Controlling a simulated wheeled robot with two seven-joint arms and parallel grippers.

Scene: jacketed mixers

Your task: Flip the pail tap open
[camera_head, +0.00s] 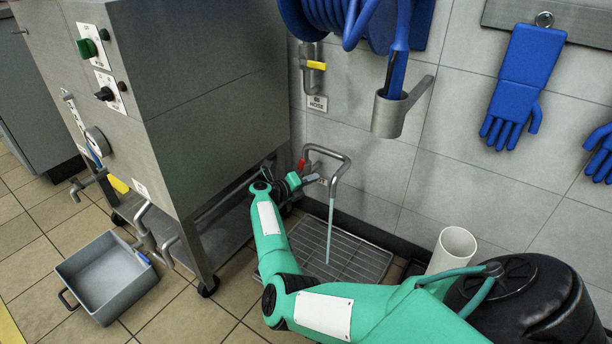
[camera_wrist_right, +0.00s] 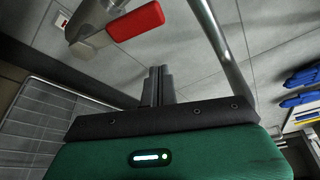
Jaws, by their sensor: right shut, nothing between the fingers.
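The wall tap with a red lever (camera_head: 302,164) and a bent metal spout (camera_head: 345,160) is above the floor grate. A thin pale-blue stream (camera_head: 329,232) hangs from the spout down to the grate. In the wrist view the red lever (camera_wrist_right: 135,20) sticks out sideways from the grey tap body (camera_wrist_right: 90,28). My right gripper (camera_head: 303,179) is beside the tap, partly hidden by its own arm. In the wrist view its fingers (camera_wrist_right: 157,84) are shut and empty, below and apart from the lever. My left gripper is not in view.
A steel jacketed machine (camera_head: 215,90) stands close to the left of my right arm. A grey square pail (camera_head: 105,278) is on the floor at left. The floor grate (camera_head: 350,258) and a white cylinder (camera_head: 453,248) are by the wall. A blue hose reel (camera_head: 350,15) hangs above.

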